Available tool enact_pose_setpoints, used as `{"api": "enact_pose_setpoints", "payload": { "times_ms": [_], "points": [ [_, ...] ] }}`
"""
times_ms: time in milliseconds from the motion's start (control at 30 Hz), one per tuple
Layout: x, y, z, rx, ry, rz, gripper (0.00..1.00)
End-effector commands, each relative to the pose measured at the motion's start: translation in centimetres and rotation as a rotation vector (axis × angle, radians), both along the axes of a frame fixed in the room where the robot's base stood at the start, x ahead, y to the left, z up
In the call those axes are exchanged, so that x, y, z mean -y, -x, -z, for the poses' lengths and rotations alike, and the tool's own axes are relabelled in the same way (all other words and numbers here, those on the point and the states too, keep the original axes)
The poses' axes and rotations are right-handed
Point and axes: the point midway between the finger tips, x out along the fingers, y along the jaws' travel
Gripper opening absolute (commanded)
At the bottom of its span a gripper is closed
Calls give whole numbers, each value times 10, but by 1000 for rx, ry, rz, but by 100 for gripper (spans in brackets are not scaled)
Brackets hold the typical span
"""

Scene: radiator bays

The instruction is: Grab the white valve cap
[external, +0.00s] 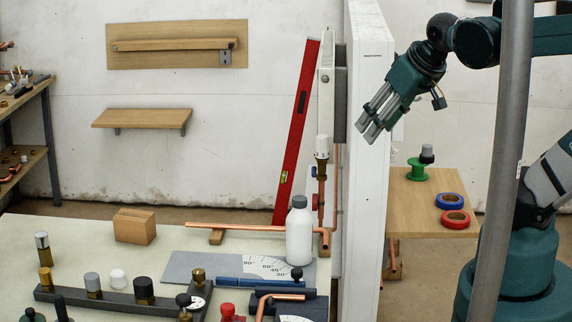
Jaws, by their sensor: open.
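A small white cap (118,277) sits low on the left, by the dark rail on the bench, between a grey-topped brass fitting and a black cap. A second white cap-like head (321,146) stands upright on a copper pipe at the radiator's edge, beside the white partition. The picture does not settle which one is the valve cap. My gripper (373,126) is open and empty, pointing down-left in front of the partition's upper part. It is right of and slightly above the white head, and far from the small cap. Depth between them is unclear.
The tall white partition (366,190) stands beside my gripper. A grey post (510,110) crosses in front of my arm. A white bottle (299,232), copper pipe (235,227) and wooden block (134,226) are on the bench. A red level (297,130) leans behind.

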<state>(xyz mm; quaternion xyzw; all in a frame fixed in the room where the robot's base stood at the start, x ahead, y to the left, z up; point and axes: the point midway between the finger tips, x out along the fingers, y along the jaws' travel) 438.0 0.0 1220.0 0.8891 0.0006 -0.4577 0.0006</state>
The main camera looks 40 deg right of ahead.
Motion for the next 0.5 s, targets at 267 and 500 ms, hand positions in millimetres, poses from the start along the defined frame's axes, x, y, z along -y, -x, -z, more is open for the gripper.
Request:
{"api": "enact_pose_setpoints", "payload": {
  "times_ms": [267,500],
  "points": [
    [-8,-14,-8,-20,14,-37,40],
    [-26,-41,-19,-61,42,-112,40]
  ]
}}
